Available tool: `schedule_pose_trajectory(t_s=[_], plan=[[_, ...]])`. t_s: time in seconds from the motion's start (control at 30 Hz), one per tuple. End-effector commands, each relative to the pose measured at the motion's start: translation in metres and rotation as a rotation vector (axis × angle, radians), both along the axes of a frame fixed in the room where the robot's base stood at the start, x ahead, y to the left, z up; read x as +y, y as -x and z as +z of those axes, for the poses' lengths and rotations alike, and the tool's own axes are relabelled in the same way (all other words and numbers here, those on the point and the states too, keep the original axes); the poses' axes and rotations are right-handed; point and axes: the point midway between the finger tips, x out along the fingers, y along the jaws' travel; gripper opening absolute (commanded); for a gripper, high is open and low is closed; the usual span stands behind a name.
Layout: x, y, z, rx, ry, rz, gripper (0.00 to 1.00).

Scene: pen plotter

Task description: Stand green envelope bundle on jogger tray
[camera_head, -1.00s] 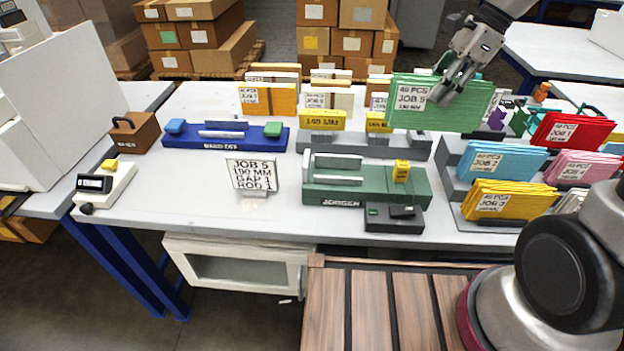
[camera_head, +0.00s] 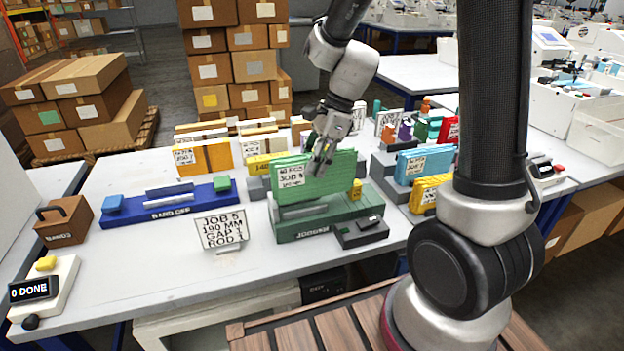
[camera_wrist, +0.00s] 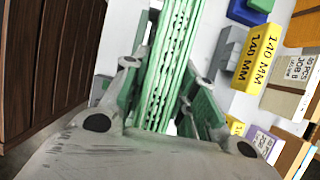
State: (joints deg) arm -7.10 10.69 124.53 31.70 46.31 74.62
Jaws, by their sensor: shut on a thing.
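The green envelope bundle (camera_head: 318,177) is upright, its JOB 5 label facing the head camera. My gripper (camera_head: 322,150) is shut on its upper right part from above. In the wrist view the bundle (camera_wrist: 168,65) runs between my two fingers as a stack of green edges.
A JOB 5 sign (camera_head: 221,230) stands left of the tray. A dark control box (camera_head: 361,232) sits at its front right. The blue banding station (camera_head: 167,206) is further left. Blue (camera_head: 427,162) and yellow (camera_head: 428,190) bundles stand on the right.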

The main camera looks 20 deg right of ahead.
Motion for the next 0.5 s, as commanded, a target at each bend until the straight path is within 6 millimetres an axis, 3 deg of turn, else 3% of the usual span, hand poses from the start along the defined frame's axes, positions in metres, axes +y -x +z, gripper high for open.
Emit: schedule_pose_trajectory(t_s=[0.27,0.5], plan=[[0.0,0.001,-0.035,0.004,0.001,0.0,0.0],[0.0,0.0,-0.037,0.0,0.0,0.0,0.0]])
